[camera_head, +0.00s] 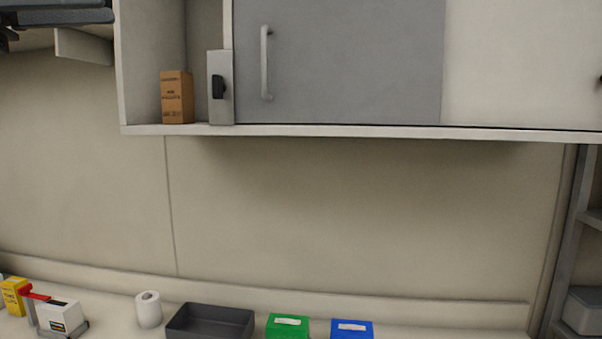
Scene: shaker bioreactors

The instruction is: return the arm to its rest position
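Neither of my grippers shows in the head view, and no arm of mine can be made out for sure. Whether either gripper is open or shut is hidden. The view holds a wall cabinet above a bench, with no arm in front of them.
The wall cabinet (350,65) holds a brown box (177,98) on its open shelf. Below, the bench carries a yellow box (15,296), a white roll (148,310), a dark tray (210,312), a green box (287,328) and a blue box (352,331). A shelf rack (565,240) stands right.

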